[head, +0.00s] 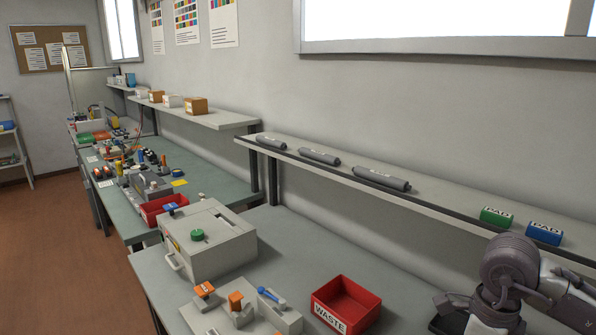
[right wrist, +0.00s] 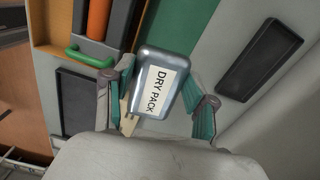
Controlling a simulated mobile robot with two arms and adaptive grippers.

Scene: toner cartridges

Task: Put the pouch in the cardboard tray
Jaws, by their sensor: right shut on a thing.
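The pouch (right wrist: 155,82) is silver with a white label reading "DRY PACK". In the right wrist view it sits between the teal-padded fingers of my right gripper (right wrist: 166,92), which is shut on it. A tan-brown panel or tray edge (right wrist: 56,22) shows at the upper left of that view, beside a dark part with an orange cylinder; I cannot tell whether it is the cardboard tray. In the head view my right arm is at the lower right, with its gripper out of sight. My left gripper is in neither view.
The bench holds a grey machine (head: 208,240), a red WASTE bin (head: 345,305) and small fixtures at the front. A shelf (head: 440,195) along the wall carries grey rollers and green and blue PAD boxes. In the right wrist view, a green handle (right wrist: 90,57) and a black slab (right wrist: 260,55) flank the pouch.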

